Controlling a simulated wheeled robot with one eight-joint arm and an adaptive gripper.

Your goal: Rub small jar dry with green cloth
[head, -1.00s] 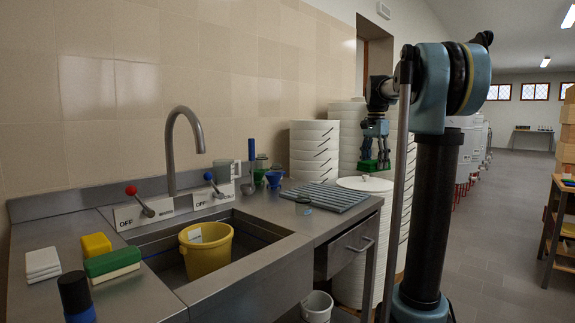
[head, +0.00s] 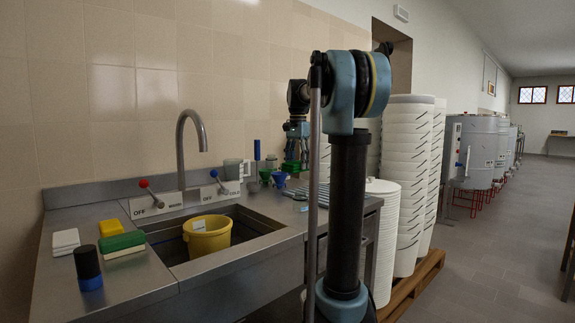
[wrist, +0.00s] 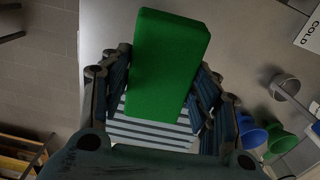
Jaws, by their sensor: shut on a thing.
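A green, block-shaped piece (wrist: 172,45), which looks like the folded green cloth, is held between the fingers of my gripper (wrist: 158,85). In the head view my gripper (head: 296,148) hangs pointing down above the far right of the counter, with the green cloth (head: 291,165) at its tips. The wrist view shows the grey ribbed mat (wrist: 150,133) below the cloth. A small dark item (head: 300,197), possibly the small jar, is by the mat's front edge in the head view; it is too small to be sure. The cloth is apart from it.
The sink holds a yellow bucket (head: 208,235). A green-topped sponge (head: 122,241) and a black-and-blue bottle (head: 88,268) are at the left. White stacked tubs (head: 405,170) stand right of the counter.

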